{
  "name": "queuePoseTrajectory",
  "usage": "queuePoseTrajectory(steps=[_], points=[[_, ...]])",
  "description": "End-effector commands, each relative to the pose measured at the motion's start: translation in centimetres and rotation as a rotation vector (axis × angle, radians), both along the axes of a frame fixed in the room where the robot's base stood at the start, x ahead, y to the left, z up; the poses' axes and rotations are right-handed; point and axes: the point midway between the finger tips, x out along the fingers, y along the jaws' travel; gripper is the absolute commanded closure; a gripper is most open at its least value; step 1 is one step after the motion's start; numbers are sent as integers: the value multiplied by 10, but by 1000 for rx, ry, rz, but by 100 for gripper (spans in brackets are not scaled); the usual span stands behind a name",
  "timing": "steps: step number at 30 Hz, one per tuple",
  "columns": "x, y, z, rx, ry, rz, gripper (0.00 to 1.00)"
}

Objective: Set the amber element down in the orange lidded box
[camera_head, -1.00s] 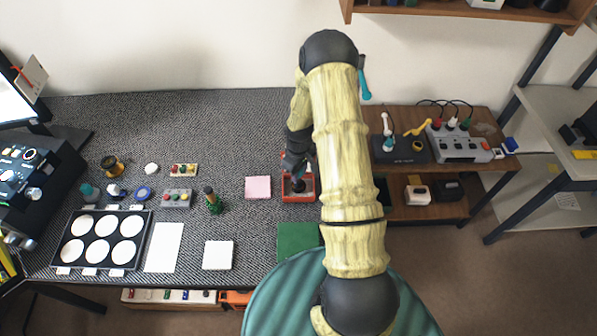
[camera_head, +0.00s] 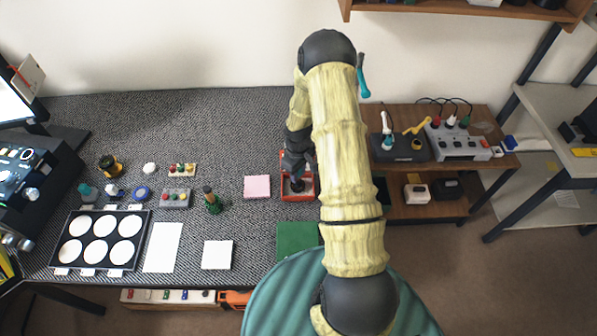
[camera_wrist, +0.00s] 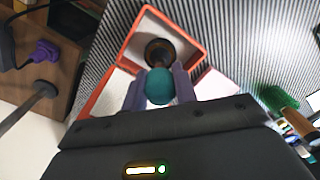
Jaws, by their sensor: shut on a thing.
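The orange box (camera_wrist: 198,50) stands open on the desk, with a pale inside. It also shows in the head view (camera_head: 284,190), partly behind my arm. My gripper (camera_wrist: 156,90) is over the box, its two fingers shut on a teal rounded piece (camera_wrist: 160,86). A dark brown round piece with an amber-brown tint (camera_wrist: 158,50), likely the amber element, shows just beyond the teal piece, within the box outline. I cannot tell whether it touches the box floor or whether it is joined to the teal piece. The head view hides the fingertips' grip.
A pink pad (camera_head: 257,187) lies left of the box and a green mat (camera_head: 297,239) lies in front. A green brush-like item (camera_head: 212,202) stands further left. A wooden side table (camera_head: 480,165) with devices is at right. The desk behind the box is clear.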

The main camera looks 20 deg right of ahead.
Motion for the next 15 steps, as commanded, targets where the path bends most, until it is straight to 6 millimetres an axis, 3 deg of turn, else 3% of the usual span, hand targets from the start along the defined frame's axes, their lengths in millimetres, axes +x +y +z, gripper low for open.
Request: queuePoseTrajectory(steps=[15], points=[[0,1,-5,0,0,1,92]])
